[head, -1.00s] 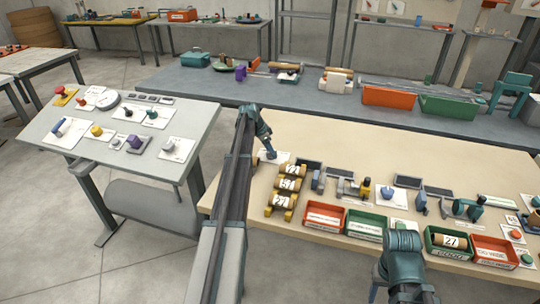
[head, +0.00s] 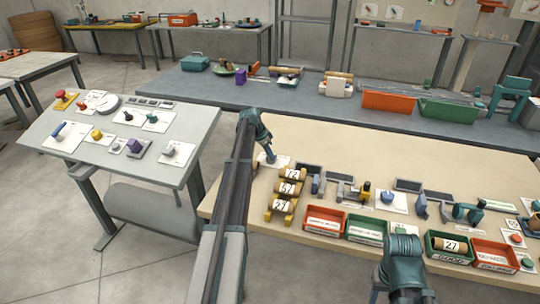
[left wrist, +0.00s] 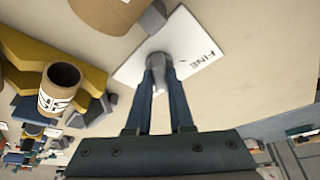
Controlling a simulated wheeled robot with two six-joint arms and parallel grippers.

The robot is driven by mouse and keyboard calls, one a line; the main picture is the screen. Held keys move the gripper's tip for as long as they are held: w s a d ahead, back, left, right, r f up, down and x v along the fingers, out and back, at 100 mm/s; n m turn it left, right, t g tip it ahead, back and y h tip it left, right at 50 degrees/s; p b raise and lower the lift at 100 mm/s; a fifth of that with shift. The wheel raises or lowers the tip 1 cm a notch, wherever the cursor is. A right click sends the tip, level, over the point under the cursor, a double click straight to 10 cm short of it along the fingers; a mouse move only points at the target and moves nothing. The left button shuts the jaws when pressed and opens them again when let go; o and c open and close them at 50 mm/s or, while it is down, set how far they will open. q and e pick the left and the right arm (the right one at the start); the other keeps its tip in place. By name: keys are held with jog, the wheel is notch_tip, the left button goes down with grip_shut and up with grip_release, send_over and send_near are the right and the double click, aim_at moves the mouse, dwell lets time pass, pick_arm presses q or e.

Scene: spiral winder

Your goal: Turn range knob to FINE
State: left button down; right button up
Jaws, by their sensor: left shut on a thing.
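The range knob (left wrist: 157,60) is a small grey grip on a white label plate (left wrist: 190,45) in the left wrist view. The word FINE is printed on the plate to the right of the knob. In the head view the plate (head: 283,161) lies near the left end of the beige table. My left gripper (head: 269,157) reaches down to it. In the left wrist view the fingers (left wrist: 157,72) are shut on the knob, one on each side. They hide part of it, so I cannot tell exactly where it points. My right gripper is not clearly visible.
A yellow rack (head: 284,211) of numbered rolls stands close in front of the plate. Red (head: 325,221) and green (head: 366,229) trays line the front edge of the beige table (head: 420,150). A sloped grey panel (head: 200,130) with other knobs stands left.

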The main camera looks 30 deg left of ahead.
pick_arm(q)
jog(key=n, duration=0.2)
jog(key=n+y, duration=0.1)
jog(key=shift+s+d+n+t, duration=0.1)
jog(key=shift+d+n+t, duration=0.1)
jog(key=shift+n+t, duration=0.15)
jog(key=n+y, duration=0.2)
jog(key=n, duration=0.2)
jog(key=shift+n, duration=0.35)
jog(key=n, duration=0.2)
jog(key=n+g+y, duration=0.1)
jog(key=n, duration=0.1)
jog(key=shift+d+n+y, duration=0.15)
jog(key=shift+n+y, duration=0.15)
jog(key=shift+w+n+g+y, duration=0.1)
jog(key=shift+n+g+y, duration=0.2)
jog(key=shift+n, duration=0.75)
jog(key=shift+w+n+g+y, duration=0.1)
jog(key=shift+n+g+y, duration=0.2)
jog(key=shift+n, duration=0.75)
jog(key=c, duration=0.8)
grip_release()
jog(key=shift+d+r, duration=0.1)
jog(key=shift+r, duration=0.05)
